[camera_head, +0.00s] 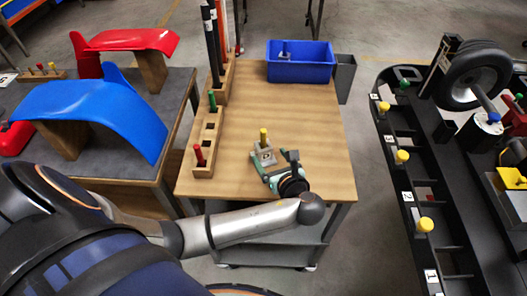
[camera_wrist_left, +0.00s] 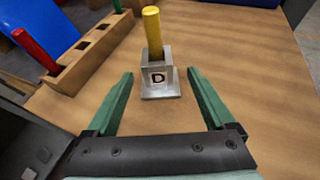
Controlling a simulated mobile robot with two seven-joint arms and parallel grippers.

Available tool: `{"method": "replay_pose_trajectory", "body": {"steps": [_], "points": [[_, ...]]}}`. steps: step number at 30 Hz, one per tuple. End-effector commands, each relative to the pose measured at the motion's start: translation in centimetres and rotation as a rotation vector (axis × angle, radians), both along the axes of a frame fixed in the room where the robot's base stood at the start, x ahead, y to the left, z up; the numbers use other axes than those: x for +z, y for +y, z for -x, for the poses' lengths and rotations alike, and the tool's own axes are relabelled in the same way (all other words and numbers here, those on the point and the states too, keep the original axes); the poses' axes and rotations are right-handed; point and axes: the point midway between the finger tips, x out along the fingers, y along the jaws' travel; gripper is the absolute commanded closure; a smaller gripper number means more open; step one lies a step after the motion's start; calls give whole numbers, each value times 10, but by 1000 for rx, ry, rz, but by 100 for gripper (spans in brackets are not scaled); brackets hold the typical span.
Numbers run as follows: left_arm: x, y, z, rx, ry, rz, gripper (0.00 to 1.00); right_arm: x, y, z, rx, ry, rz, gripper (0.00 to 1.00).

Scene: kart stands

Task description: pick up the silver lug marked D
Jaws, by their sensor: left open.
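The silver lug marked D (camera_wrist_left: 158,80) stands upright on the wooden table (camera_head: 318,160), with a yellow peg (camera_wrist_left: 152,30) rising from its top. In the head view the lug (camera_head: 266,157) is near the middle of the table. My left gripper (camera_wrist_left: 158,82) is open, its two green fingers on either side of the lug with gaps showing in the wrist view. In the head view my left gripper (camera_head: 264,168) is at the lug, partly hiding its base. My right gripper is not in view.
A wooden rack (camera_head: 206,150) with red and green pegs stands left of the lug. A blue bin (camera_head: 300,70) sits at the table's back, with a grey bin (camera_head: 344,78) beside it. A black kart frame (camera_head: 440,190) stands at right. The table's right side is clear.

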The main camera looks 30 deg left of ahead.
Motion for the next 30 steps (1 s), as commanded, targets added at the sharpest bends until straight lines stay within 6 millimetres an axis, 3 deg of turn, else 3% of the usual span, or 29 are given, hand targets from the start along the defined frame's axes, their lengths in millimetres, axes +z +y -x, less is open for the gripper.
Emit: {"method": "replay_pose_trajectory", "body": {"steps": [12,21,30], "points": [[-15,41,-25,1,0,-1,12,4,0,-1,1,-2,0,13],[-17,44,-28,-1,-1,1,12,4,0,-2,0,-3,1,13],[-17,44,-28,-1,-1,1,45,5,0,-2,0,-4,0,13]]}}
